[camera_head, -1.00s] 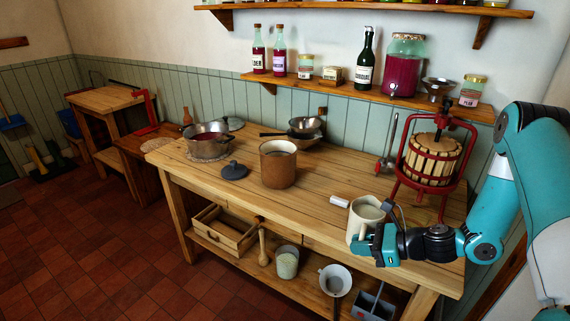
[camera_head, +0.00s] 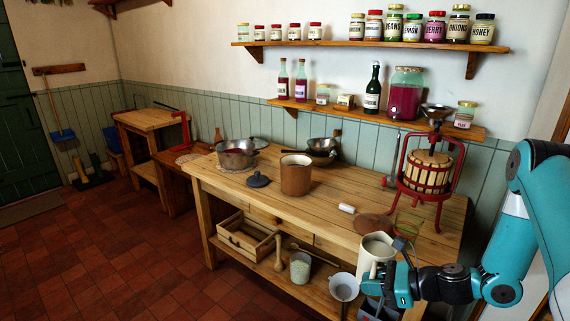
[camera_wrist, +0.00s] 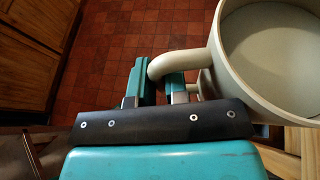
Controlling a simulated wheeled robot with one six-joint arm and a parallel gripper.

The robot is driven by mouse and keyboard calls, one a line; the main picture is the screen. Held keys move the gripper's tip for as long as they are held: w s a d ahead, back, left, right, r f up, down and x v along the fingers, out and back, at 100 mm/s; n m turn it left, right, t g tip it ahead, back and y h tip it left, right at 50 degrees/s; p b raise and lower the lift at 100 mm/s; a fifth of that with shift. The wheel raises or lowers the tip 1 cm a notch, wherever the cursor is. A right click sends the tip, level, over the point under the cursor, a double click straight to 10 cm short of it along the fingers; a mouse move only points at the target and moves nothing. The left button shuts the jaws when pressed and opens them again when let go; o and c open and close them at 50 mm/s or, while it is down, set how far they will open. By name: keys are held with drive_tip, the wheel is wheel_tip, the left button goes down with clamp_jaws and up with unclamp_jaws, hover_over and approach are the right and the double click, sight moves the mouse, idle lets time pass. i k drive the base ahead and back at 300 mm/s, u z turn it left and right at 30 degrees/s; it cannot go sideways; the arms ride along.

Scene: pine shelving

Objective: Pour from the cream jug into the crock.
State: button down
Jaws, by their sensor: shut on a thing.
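The cream jug (camera_head: 372,262) is off-white, with a pale inside, and looks roughly upright at the front right of the workbench. My gripper (camera_head: 388,284) is shut on its handle. In the wrist view the jug (camera_wrist: 222,85) fills the right side, and its curved handle passes between the fingers of my gripper (camera_wrist: 163,82). The brown crock (camera_head: 296,179) stands on the middle of the workbench, to the left of and behind the jug, well apart from it. The inside of the crock is mostly hidden.
The top between the crock and the white block is clear.

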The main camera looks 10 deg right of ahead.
sight(296, 169)
drive_tip(key=u, duration=1.65)
drive_tip(key=i, duration=1.85)
drive_tip(key=z, duration=3.15)
